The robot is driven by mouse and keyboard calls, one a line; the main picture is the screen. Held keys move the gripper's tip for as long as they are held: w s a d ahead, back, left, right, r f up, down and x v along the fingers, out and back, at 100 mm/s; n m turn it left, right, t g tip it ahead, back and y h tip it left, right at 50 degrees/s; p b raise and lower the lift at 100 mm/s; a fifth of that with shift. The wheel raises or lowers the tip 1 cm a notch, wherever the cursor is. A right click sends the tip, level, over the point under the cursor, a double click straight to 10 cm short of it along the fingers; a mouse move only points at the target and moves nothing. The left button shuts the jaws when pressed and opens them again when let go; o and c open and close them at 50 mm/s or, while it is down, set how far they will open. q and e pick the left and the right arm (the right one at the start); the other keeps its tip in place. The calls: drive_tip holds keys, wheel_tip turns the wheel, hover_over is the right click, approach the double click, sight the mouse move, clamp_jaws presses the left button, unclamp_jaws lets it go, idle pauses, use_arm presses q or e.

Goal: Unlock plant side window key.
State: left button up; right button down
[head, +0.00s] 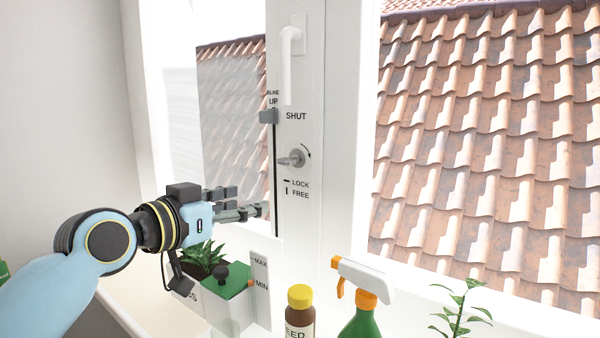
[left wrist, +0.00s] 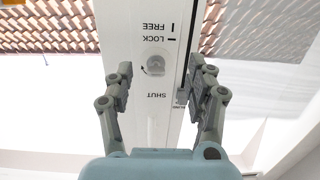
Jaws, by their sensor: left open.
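The grey window key (head: 293,159) sits in a round lock on the white window frame (head: 322,200). Its grip lies about level, like the dash beside the word LOCK; FREE has an upright bar. In the left wrist view the key (left wrist: 155,65) shows upside down, between the open fingers and clear of them. My left gripper (head: 246,203) is open and empty, below and left of the key, apart from it. In the left wrist view the gripper (left wrist: 160,82) faces the frame. My right gripper is not in view.
A white window handle (head: 290,60) hangs downward above the key, near SHUT. A grey blind slider (head: 268,116) is left of it. Below stand a white planter with a green top (head: 232,284), a brown bottle (head: 299,312), a spray bottle (head: 362,318) and a plant (head: 460,312).

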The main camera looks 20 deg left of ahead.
use_arm(q)
drive_tip(key=t, duration=0.1)
approach(281, 163)
drive_tip(key=w, duration=0.1)
drive_tip(key=shift+h, duration=0.4)
drive_tip(key=p+x, duration=0.1)
drive_tip(key=x, duration=0.9)
drive_tip(key=shift+w+d+f, duration=0.1)
drive_tip(key=shift+w+f, duration=0.05)
drive_tip(key=shift+w, duration=0.2)
clamp_jaws()
